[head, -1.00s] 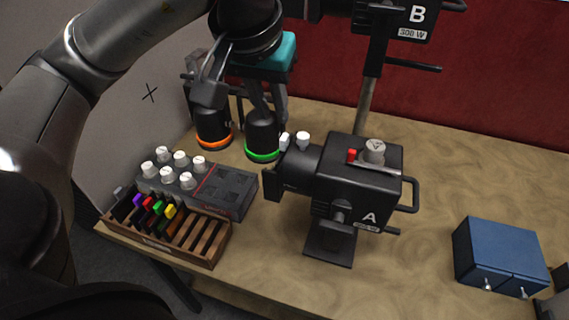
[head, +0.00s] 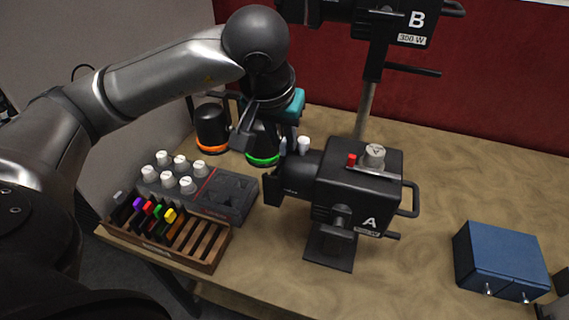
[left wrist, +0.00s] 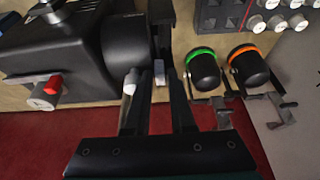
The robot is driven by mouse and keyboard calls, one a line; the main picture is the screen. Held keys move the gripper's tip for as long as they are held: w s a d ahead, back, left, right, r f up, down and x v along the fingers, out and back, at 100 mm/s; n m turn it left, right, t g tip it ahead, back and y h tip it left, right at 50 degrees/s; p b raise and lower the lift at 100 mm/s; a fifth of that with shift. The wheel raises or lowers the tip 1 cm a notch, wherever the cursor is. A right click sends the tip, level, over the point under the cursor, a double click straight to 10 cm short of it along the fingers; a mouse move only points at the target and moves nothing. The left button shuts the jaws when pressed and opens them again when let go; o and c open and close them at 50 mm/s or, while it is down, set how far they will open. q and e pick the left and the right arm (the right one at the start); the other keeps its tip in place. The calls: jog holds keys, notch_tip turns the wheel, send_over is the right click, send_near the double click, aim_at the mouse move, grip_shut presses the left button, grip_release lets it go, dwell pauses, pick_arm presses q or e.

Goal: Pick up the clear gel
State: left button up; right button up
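A wooden rack (head: 205,262) at the front left of the table holds several gels with coloured tabs. A pale grey tab (head: 119,197) at its left end looks like the clear gel, left of the purple tab. My left gripper (head: 268,142) is well above and to the right of the rack, beside the front of lamp A (head: 352,185). My right gripper is not in view.
A dark console with white knobs (head: 238,195) lies behind the rack. Cans with an orange band (head: 212,130) and a green band (head: 262,158) stand behind it. Lamp B (head: 395,22) is on a pole.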

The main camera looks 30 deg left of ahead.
pick_arm(q)
jog(key=shift+c, duration=0.2)
grip_shut()
dwell(1.1)
